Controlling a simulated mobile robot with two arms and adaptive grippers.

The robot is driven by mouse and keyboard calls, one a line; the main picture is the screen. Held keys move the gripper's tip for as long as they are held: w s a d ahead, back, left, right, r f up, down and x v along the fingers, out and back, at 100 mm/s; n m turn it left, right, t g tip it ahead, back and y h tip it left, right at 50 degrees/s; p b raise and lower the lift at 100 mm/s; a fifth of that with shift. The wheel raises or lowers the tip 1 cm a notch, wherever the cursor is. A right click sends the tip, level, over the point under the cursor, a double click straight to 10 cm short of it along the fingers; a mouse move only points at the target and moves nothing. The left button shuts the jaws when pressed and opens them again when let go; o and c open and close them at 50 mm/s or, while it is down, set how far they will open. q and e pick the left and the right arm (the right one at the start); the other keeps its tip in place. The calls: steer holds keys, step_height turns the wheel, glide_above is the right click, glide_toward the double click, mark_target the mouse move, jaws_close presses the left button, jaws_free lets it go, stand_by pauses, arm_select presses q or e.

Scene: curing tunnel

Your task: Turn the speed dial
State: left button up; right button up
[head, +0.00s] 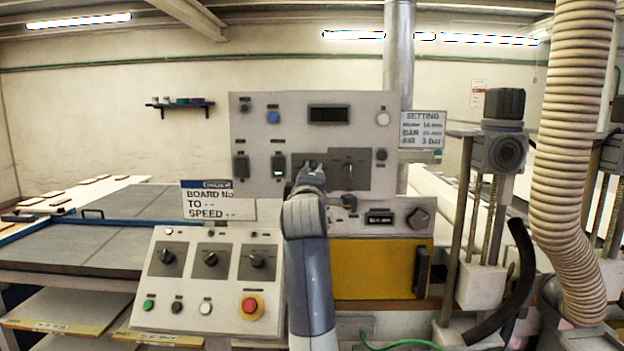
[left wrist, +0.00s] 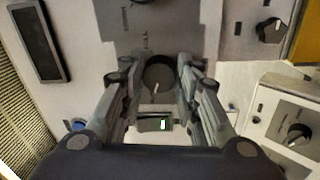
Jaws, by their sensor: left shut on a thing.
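My left gripper (head: 310,170) reaches up to the upright grey control panel (head: 250,115). It is at the left part of the darker grey plate in the panel's middle. In the left wrist view the gripper (left wrist: 160,92) has its two fingers on either side of a round dark dial (left wrist: 159,72) with a light pointer mark, and is shut on it. In the head view the gripper mostly hides this dial. A second dial (head: 347,172) sits just right of it on the same plate. I cannot read any label on the held dial. My right gripper is not in view.
A sloped box (head: 210,285) with several dials and a red button (head: 250,305) stands lower left. A sign (head: 207,203) reads "BOARD No TO SPEED". A dark display (head: 330,114) is above the gripper. A ribbed hose (head: 575,150) hangs at right.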

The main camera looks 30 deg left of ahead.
arm_select(q)
steer(key=o, duration=1.1)
steer(key=shift+c, duration=0.2)
steer(key=v, duration=0.7)
steer(key=shift+s+d, duration=0.15)
steer(key=shift+f, duration=0.15)
